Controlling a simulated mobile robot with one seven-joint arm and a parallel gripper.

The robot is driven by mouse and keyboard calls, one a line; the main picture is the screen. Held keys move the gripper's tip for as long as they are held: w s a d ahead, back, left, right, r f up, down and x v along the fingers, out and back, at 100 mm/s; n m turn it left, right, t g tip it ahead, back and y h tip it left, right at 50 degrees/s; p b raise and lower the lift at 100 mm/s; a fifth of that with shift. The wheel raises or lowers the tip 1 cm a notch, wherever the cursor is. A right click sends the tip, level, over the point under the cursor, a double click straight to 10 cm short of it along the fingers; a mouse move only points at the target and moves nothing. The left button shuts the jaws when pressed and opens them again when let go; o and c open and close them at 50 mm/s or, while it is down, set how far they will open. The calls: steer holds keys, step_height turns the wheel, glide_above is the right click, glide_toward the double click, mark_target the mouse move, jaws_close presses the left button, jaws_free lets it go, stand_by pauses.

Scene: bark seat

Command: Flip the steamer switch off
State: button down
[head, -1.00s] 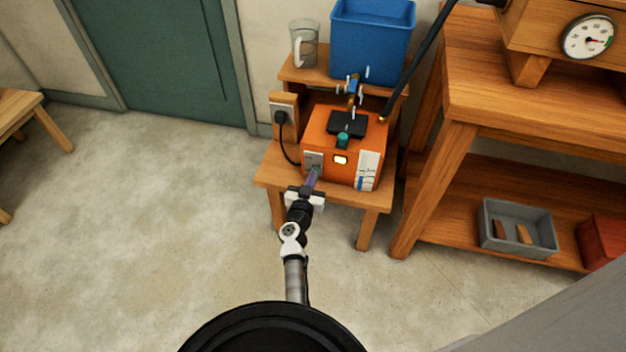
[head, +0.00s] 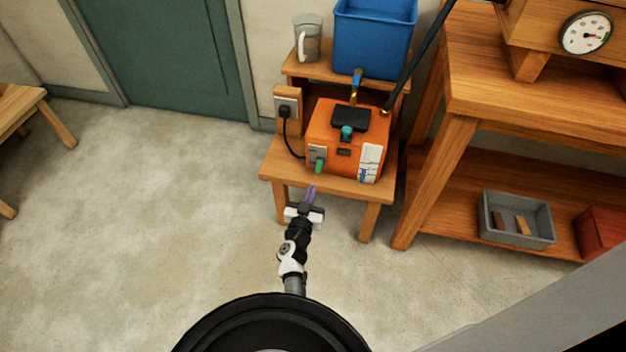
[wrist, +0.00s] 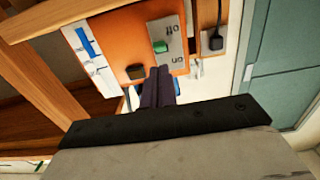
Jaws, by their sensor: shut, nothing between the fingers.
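The orange steamer (head: 330,137) stands on a small wooden stand. Its grey switch plate (head: 317,152) is on the left of the front face, with a green switch lever (head: 319,166) hanging downward at the plate's lower part. In the wrist view the green lever (wrist: 160,47) shows upside down on the plate, with small label markings beside it. The little indicator window (head: 343,153) is dark. My gripper (head: 312,189) is shut and empty, in front of and below the lever, apart from it. Its purple fingers (wrist: 157,76) overlap the plate's edge in the wrist view.
A blue tank (head: 373,40) and a glass jug (head: 307,38) stand on the shelf behind. A black plug (head: 285,111) and cord are left of the steamer. A wooden workbench (head: 450,130) stands close on the right.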

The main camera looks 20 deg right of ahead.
steer(key=shift+s+a+f, duration=0.45)
steer(key=shift+s+f, duration=0.15)
steer(key=shift+f, duration=0.15)
